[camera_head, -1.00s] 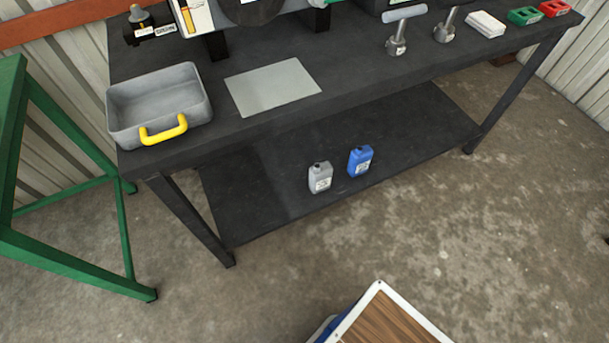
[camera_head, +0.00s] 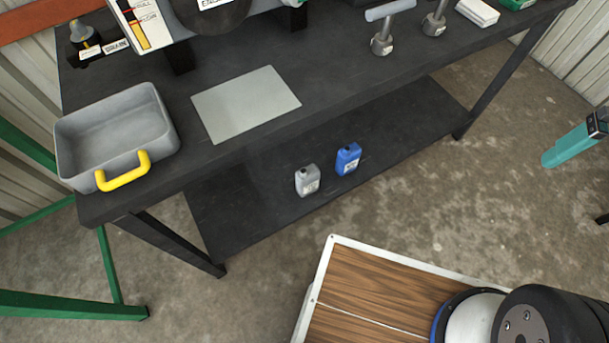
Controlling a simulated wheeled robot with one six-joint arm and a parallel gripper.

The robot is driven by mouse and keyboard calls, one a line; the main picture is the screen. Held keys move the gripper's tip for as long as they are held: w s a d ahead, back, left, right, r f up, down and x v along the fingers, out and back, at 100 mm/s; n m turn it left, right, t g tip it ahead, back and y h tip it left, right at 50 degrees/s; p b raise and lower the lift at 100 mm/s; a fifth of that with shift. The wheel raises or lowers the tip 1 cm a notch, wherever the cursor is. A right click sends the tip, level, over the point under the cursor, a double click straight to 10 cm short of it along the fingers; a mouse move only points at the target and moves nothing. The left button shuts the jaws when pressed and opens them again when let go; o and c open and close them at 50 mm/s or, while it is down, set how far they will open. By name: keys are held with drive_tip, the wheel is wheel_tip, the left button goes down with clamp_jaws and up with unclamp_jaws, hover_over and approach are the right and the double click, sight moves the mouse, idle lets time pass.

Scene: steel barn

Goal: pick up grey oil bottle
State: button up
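The grey oil bottle (camera_head: 307,180) stands upright on the dark lower shelf (camera_head: 250,205) of the workbench, near the shelf's front edge. It has a dark cap and a pale label. A blue bottle (camera_head: 347,158) stands just to its right, a little apart. Part of my arm shows at the bottom right, but my gripper is not in view.
The dark bench top (camera_head: 340,75) overhangs the shelf behind the bottles. A grey tray with a yellow handle (camera_head: 150,120) and a grey sheet (camera_head: 246,103) lie on it. A green frame (camera_head: 70,305) stands at left. A teal object (camera_head: 570,147) is at right.

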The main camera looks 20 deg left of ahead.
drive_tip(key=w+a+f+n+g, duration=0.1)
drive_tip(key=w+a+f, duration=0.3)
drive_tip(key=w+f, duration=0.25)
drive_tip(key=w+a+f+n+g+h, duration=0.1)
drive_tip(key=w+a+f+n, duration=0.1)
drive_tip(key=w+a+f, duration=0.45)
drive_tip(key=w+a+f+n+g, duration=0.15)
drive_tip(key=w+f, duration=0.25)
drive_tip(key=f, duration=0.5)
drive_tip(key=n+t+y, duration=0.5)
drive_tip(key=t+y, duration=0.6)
approach(308, 174)
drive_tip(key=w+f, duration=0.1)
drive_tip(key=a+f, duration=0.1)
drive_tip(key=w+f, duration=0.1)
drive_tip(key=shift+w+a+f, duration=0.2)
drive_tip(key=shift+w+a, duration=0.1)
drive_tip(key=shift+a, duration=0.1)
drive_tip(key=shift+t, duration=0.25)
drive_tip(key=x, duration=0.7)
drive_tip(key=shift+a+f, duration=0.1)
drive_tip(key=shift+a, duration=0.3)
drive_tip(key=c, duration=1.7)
